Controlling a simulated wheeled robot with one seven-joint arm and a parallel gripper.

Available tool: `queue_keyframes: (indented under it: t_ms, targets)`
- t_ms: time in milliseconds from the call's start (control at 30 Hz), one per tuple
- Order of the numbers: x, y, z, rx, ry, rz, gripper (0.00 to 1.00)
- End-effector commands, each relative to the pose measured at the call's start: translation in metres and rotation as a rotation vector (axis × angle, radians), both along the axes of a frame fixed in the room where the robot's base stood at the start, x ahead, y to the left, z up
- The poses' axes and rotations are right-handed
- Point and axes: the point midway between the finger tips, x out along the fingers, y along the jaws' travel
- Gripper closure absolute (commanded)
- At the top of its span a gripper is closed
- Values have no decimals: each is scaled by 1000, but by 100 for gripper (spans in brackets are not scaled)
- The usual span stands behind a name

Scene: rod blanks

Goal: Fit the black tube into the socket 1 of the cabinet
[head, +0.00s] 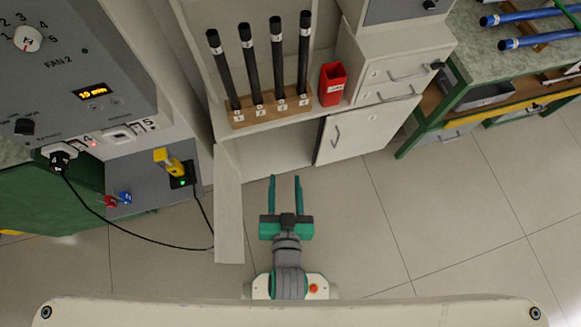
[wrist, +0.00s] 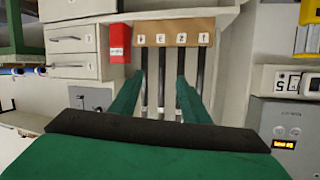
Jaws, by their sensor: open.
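Several black tubes (head: 251,70) stand side by side in a wooden block (head: 269,112) on the cabinet's shelf, leaning slightly and each with a pale band near its top. The block has small number labels at its sockets; the leftmost seems to read 1 in the head view. Every labelled socket appears to have a tube in it. The wrist view also shows the block (wrist: 172,27) and tubes (wrist: 161,85), with the label order reversed. My gripper (head: 285,179) is open and empty, in front of and below the block, apart from the tubes. Its fingers (wrist: 160,84) frame the middle tubes in the wrist view.
A red box (head: 332,86) stands right of the block. A cabinet door (head: 229,205) hangs open left of my gripper. A grey control panel (head: 75,60) with a plugged black cable is at left. Blue tubes (head: 535,14) lie on the right bench. The floor at right is clear.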

Motion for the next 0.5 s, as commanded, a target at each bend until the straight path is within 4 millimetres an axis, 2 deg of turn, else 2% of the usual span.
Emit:
queue_keyframes:
  t_ms: [33, 100, 300, 500]
  targets:
    - [-20, -3, -3, -14, 5, -9, 58]
    - [-42, -8, -3, -34, -2, -18, 58]
    - [-98, -15, 8, -91, -26, -22, 58]
    - [-127, -15, 19, -121, -43, -10, 58]
